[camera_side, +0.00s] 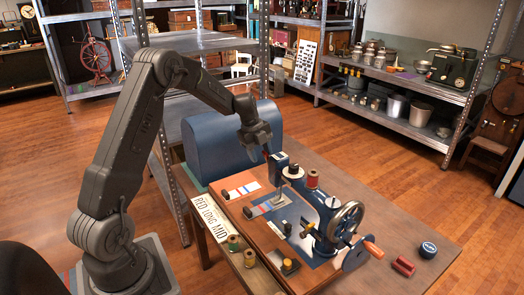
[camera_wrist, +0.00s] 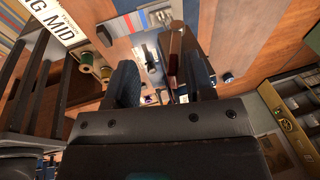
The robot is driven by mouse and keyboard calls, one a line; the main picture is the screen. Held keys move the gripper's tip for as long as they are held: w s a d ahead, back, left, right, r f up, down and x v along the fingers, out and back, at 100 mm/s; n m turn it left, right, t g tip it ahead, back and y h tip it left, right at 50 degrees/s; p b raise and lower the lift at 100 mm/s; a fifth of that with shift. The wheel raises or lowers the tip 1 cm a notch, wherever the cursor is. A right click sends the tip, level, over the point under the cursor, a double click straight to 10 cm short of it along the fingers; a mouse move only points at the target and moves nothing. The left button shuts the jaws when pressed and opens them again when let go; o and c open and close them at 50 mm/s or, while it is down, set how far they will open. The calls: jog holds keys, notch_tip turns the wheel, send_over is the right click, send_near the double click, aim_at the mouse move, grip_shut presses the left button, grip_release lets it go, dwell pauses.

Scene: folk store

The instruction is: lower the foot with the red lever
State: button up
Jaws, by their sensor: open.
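The sewing machine (camera_side: 318,210) stands on a wooden base on the table, dark blue with a handwheel (camera_side: 345,218) at its right. A small red piece, apparently the red lever (camera_side: 266,154), shows at the head's left side, just under my gripper. The foot (camera_side: 281,197) is below the head over striped cloth; its height above the cloth is too small to tell. My gripper (camera_side: 258,140) is above and left of the head, pointing down. In the wrist view my gripper (camera_wrist: 158,80) has its fingers apart, with parts of the machine beyond; I cannot tell whether they touch.
A blue domed cover (camera_side: 232,140) stands close behind my gripper. Thread spools (camera_side: 249,257) and a label strip (camera_side: 210,220) lie at the table's left. A red spool (camera_side: 312,180) tops the machine. A round blue tin (camera_side: 428,249) is at the right.

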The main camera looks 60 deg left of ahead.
jog(key=shift+s+f, duration=0.35)
jog(key=shift+s, duration=0.15)
jog(key=shift+w+r, duration=0.1)
jog(key=shift+w, duration=0.05)
jog(key=shift+w+r, duration=0.15)
jog(key=shift+w, duration=0.05)
dwell(0.3)
jog(key=v, duration=0.8)
dwell(0.5)
dwell(0.5)
